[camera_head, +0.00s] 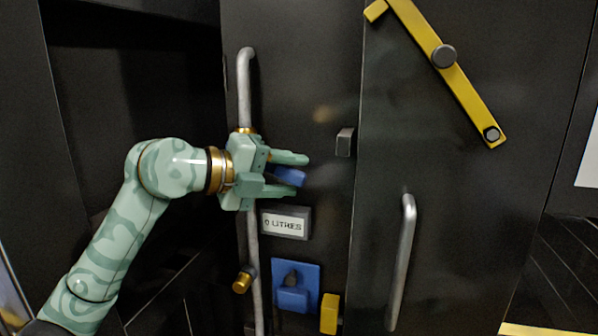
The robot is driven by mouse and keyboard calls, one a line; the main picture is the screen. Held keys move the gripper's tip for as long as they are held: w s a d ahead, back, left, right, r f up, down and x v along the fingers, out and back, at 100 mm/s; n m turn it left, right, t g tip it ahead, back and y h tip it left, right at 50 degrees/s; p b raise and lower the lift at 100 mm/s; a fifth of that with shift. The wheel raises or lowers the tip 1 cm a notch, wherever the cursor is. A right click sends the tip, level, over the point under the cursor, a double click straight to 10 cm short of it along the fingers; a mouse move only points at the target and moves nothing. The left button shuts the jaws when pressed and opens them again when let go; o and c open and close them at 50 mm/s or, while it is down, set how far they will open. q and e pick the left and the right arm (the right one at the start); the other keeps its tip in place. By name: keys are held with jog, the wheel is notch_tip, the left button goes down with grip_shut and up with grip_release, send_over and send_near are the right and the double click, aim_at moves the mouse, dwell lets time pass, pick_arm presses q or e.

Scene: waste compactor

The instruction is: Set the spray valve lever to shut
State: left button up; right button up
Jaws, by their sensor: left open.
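A blue lever-like piece (290,176), which looks like the spray valve lever, shows between the fingers of my left gripper (300,174). It points to the right from the vertical grey pipe (244,85). The gripper is open, with one finger above the blue piece and one below and partly in front of it. I cannot tell whether either finger touches it. The gripper's body hides the root of the piece and the valve on the pipe. My right gripper is not in view.
Below the gripper are a "0 LITRES" display (285,223), a blue plate with a blue knob (309,273), a yellow block (329,313) and a brass fitting (241,283). On the right door are a grey handle (403,255) and a slanted yellow bar (468,95).

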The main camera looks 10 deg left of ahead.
pick_arm(q)
jog(key=shift+w+d, duration=0.15)
jog(key=shift+d, duration=0.05)
jog(key=shift+w+d, duration=0.1)
jog(key=shift+d, duration=0.05)
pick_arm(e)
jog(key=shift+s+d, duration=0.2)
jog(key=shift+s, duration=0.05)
